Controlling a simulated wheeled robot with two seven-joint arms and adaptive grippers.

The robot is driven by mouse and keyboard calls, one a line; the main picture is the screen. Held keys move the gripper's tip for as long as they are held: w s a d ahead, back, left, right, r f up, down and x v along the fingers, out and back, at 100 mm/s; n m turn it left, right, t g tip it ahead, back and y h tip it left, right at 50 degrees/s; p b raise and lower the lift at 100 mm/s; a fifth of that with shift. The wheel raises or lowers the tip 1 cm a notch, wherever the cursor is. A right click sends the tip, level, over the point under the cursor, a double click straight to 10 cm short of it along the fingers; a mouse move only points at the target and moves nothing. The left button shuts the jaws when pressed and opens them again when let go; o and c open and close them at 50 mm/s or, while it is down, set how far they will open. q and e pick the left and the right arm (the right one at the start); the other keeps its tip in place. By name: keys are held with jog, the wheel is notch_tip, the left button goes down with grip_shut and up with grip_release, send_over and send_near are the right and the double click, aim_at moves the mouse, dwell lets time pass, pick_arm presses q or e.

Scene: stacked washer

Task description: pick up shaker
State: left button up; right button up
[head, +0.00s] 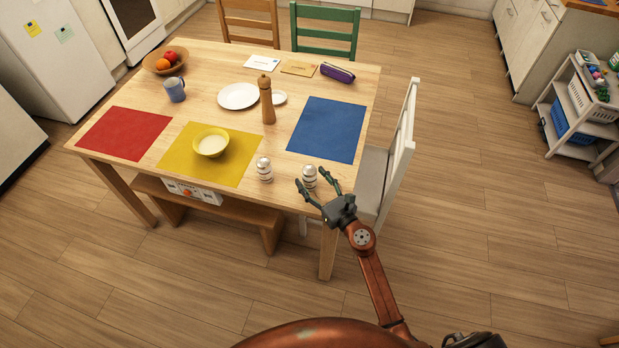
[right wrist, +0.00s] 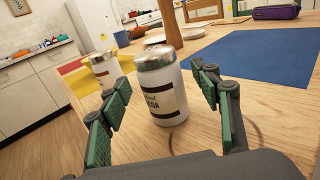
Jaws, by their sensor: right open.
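Two white shakers with metal tops and labels stand upright near the table's front edge. The right shaker (head: 310,176) is between the spread fingers of my right gripper (head: 318,187). In the right wrist view this shaker (right wrist: 160,88) stands between the green finger pads of the open gripper (right wrist: 165,110), with gaps on both sides and no contact visible. The left shaker (head: 264,169) stands apart to the left; in the right wrist view it (right wrist: 103,70) is partly hidden behind the left finger. My left gripper is not in view.
The wooden table (head: 218,65) also holds a tall brown pepper mill (head: 267,103), a yellow bowl (head: 211,142), a white plate (head: 238,96) and a blue placemat (head: 328,129). A white chair (head: 401,143) stands close to the right of the gripper. Bare wood surrounds the right shaker.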

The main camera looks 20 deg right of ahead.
jog(key=shift+x, duration=1)
jog(key=c, duration=1.3)
